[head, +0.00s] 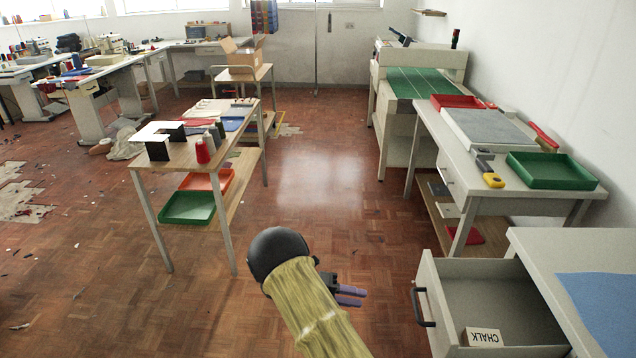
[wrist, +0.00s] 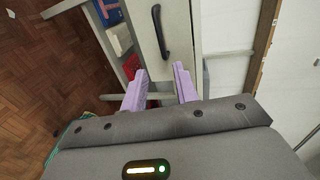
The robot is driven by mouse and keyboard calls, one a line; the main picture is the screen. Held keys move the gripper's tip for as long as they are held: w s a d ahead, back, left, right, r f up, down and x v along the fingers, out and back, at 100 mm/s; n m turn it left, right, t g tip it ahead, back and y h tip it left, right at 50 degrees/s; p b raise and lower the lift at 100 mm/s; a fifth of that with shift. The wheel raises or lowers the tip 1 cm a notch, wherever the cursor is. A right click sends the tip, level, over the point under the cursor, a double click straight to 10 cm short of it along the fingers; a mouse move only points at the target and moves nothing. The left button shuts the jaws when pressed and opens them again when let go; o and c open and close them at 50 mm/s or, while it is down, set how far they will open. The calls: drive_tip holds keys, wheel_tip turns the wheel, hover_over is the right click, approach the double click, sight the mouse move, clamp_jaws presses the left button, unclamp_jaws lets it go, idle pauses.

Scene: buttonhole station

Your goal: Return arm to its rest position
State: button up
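My gripper (head: 350,295) hangs in free air over the floor, at the lower middle of the head view, to the left of an open drawer. In the wrist view its two lilac fingers (wrist: 162,70) stand apart with nothing between them. My arm, with a yellowish sleeve and a dark rounded joint, fills the lower middle of the head view. Beyond the fingertips, the wrist view shows a pale drawer front with a black handle (wrist: 160,32); the fingers appear clear of it.
The open drawer (head: 432,290) juts out at lower right, holding a chalk box (head: 484,337). A workbench (head: 560,192) with a green tray (head: 552,170) stands behind it. A wooden table (head: 180,150) with thread cones stands left. The parquet floor between is clear.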

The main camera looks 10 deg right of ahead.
drive_tip(key=s+r+m+t+y, duration=0.2)
drive_tip(key=s+r+m+y, duration=0.6)
drive_tip(key=m, duration=0.8)
drive_tip(key=s+r+m+t+y, duration=0.2)
drive_tip(key=s+r+m+y, duration=0.6)
drive_tip(key=m, duration=0.8)
wheel_tip(320, 180, up, 11)
drive_tip(key=s+m+t+p, duration=0.1)
drive_tip(key=m+p, duration=0.1)
drive_tip(key=p, duration=1)
drive_tip(key=shift+s+h+p, duration=0.3)
drive_tip(key=shift+s+p, duration=0.05)
drive_tip(key=shift+s, duration=0.05)
drive_tip(key=shift+a, duration=0.1)
